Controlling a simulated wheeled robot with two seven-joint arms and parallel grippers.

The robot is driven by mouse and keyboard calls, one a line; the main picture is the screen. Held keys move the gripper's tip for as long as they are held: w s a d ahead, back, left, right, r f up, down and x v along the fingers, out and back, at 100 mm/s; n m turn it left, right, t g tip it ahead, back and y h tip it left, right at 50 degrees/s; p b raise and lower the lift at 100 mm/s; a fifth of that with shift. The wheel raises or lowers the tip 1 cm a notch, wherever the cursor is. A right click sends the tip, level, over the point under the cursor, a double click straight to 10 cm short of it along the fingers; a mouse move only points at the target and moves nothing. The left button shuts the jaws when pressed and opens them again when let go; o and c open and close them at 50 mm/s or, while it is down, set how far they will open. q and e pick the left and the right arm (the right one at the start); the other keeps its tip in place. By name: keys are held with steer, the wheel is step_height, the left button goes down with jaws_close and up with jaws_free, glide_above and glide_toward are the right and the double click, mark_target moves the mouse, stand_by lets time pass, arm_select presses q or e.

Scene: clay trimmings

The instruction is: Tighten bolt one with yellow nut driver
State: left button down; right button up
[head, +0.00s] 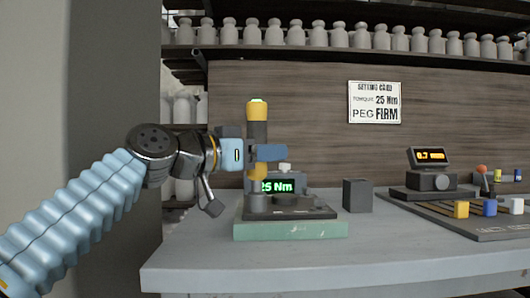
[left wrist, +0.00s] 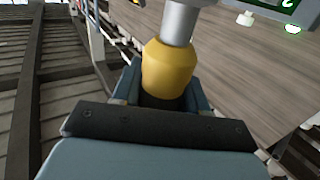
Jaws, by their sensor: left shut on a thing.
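The yellow nut driver (head: 257,108) stands upright, with a yellow cap, a dark grip and a grey lower end. My left gripper (head: 266,153) is shut around its middle; the left wrist view shows the driver's yellow collar (left wrist: 169,72) and grey shaft between the jaws. The driver's lower end (head: 257,205) reaches down to the dark plate on the green block (head: 290,230). Bolt one cannot be made out there; the driver's end covers that spot. A green display (head: 278,187) behind reads "25 Nm", partly hidden. My right gripper is out of view.
A wall card (head: 374,102) reads torque 25 Nm, peg firm. A dark grey block (head: 357,195) stands right of the green block. Further right are an orange display (head: 430,155) reading "0.7" and a dark board (head: 470,222) with yellow, blue and white blocks. The grey table's front is clear.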

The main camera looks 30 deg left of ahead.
mark_target(265, 120)
arm_select(q)
steer(key=shift+w+f, duration=0.1)
steer(key=shift+f, duration=0.1)
step_height(265, 120, up, 6)
steer(key=p, duration=0.5)
steer(key=shift+r, duration=0.15)
